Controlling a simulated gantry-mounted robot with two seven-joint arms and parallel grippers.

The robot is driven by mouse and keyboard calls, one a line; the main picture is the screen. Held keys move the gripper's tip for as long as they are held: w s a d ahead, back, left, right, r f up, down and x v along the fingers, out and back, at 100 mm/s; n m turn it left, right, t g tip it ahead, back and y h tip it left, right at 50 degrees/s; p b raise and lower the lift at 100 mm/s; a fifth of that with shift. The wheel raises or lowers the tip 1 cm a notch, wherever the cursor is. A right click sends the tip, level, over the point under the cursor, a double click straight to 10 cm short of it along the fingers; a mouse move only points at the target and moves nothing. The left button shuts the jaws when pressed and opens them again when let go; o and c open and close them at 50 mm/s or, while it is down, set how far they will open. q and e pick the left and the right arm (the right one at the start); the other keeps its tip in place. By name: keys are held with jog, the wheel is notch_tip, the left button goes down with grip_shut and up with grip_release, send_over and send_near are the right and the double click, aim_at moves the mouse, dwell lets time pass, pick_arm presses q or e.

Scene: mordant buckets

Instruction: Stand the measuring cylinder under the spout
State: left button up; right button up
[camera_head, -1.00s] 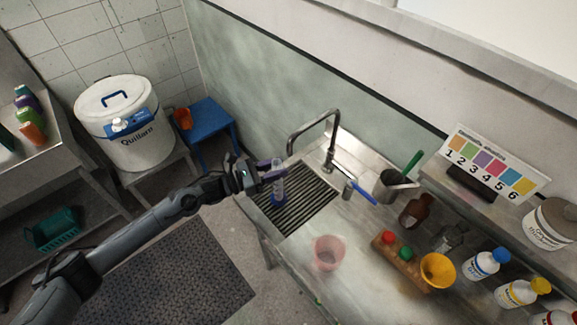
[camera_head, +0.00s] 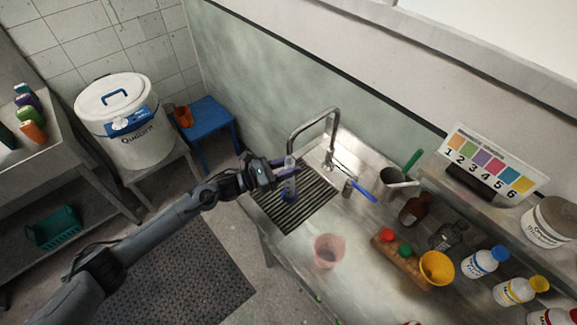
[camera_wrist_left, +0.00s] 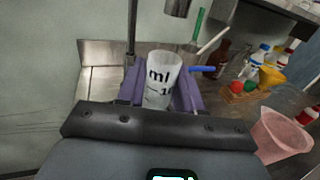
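The clear measuring cylinder (camera_head: 289,183) has a blue foot and is upright over the dark drain grate (camera_head: 310,205). It also shows in the left wrist view (camera_wrist_left: 160,78), with "ml" markings, between the purple fingers. My left gripper (camera_head: 283,166) is shut on its upper part. I cannot tell whether the foot touches the grate. The metal tap (camera_head: 331,140) arches up behind, and its spout end hangs close to the cylinder's top in the head view. My right gripper is out of view.
A pink beaker (camera_head: 327,252) stands on the steel counter in front of the grate. A metal jug (camera_head: 391,188), brown bottle (camera_head: 414,209), yellow funnel (camera_head: 437,268) and several bottles are to the right. A white drum (camera_head: 130,120) stands left beside a blue stool (camera_head: 208,120).

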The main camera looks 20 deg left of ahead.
pick_arm(q)
jog(key=o, duration=0.4)
jog(key=shift+r, duration=0.15)
